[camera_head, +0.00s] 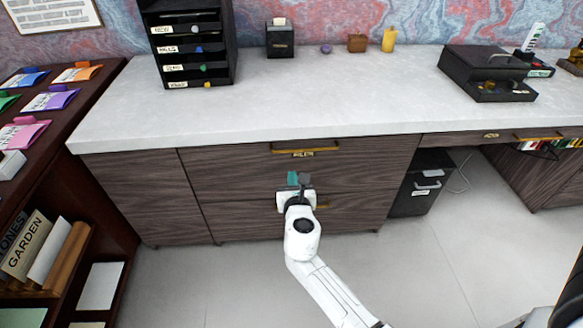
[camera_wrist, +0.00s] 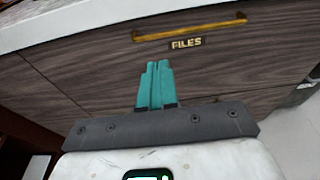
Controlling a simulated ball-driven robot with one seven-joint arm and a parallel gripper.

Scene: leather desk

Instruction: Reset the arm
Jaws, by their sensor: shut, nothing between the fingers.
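My white arm reaches up from the bottom of the head view. My gripper (camera_head: 299,179) has teal fingers and is in front of the wooden drawer cabinet (camera_head: 225,175). In the wrist view the gripper's teal fingers (camera_wrist: 155,85) are pressed together with nothing between them. They point toward the drawer front below the brass handle (camera_wrist: 190,31) and the label reading FILES (camera_wrist: 187,44). The fingers appear apart from the handle. The drawers look shut.
The pale desktop (camera_head: 250,100) carries a black letter organizer (camera_head: 190,45), a yellow bottle (camera_head: 388,40) and a black box (camera_head: 487,75). A dark shelf (camera_head: 60,140) stands at the left. The tiled floor (camera_head: 440,260) is open.

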